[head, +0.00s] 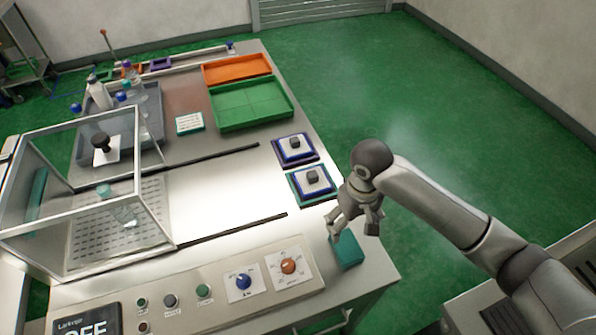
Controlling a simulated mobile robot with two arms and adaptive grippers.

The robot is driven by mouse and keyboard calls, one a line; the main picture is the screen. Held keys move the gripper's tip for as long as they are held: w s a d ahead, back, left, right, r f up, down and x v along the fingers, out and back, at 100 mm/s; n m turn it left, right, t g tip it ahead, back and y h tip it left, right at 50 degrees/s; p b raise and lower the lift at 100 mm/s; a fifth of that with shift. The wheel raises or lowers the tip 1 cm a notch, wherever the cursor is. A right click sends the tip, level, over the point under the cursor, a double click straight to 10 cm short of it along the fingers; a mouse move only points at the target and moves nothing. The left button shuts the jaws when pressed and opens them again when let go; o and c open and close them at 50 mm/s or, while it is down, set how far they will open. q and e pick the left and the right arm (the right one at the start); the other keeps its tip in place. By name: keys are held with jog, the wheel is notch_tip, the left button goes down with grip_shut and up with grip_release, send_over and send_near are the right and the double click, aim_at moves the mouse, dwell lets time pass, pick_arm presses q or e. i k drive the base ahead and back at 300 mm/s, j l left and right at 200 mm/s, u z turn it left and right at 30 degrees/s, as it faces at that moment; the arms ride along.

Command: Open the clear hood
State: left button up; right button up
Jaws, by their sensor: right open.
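The clear hood (137,220) is a framed transparent box at the left of the bench, over a perforated plate (95,240). A black knob on a white plate (102,145) shows at its back, and a bottle with a teal cap (122,210) shows through its panels. I cannot tell for sure whether the hood is fully down. My right gripper (352,229) is open at the bench's right front edge, just above a teal block (347,251), far to the right of the hood. I cannot tell if it touches the block. My left gripper does not show.
Green (250,104) and orange (236,69) trays lie at the back. A grey tray with bottles (150,110) stands behind the hood. Dials (289,267) and buttons fill the front panel. The middle metal surface (225,195) is clear.

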aim_at(108, 149)
jog(key=u, duration=1.5)
